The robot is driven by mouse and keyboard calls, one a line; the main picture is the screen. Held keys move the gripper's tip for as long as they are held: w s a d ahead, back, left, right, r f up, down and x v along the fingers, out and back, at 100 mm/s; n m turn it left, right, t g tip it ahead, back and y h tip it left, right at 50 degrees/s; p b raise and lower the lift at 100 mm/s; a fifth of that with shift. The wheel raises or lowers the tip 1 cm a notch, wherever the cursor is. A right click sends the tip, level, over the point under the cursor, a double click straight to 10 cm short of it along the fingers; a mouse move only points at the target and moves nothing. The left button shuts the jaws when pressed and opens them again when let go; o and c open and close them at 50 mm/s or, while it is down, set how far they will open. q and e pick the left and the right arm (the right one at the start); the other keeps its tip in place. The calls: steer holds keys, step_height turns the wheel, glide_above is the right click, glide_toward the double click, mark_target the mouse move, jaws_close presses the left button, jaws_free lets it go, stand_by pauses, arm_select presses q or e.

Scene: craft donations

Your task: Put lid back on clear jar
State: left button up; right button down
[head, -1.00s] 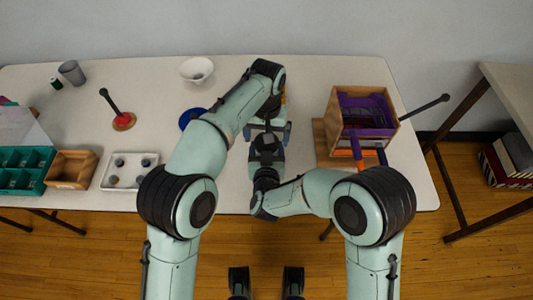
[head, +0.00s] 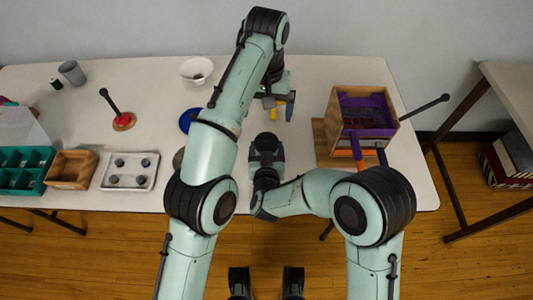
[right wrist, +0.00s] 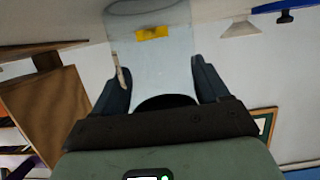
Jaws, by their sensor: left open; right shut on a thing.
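My right gripper (head: 266,138) is low in the middle of the table. In the right wrist view its fingers (right wrist: 160,85) are shut on a pale, see-through body, which looks like the clear jar (right wrist: 152,65). A yellow patch (right wrist: 152,33) shows near its far end, and a grey oval edge lies beyond that. In the head view the jar is mostly hidden; a bit of yellow (head: 273,113) shows beyond the right gripper. My left gripper (head: 280,103) is open, beyond and above the right one. I cannot make out the lid for certain.
A grey-brown round thing (head: 179,159) is partly hidden by my left arm. A wooden box with purple inside (head: 366,118) stands right. A white tray (head: 130,171) lies left.

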jaws_free()
steer(key=shift+s, duration=0.1)
steer(key=v, duration=1.3)
steer(key=shift+p, duration=0.4)
steer(key=shift+s, duration=0.1)
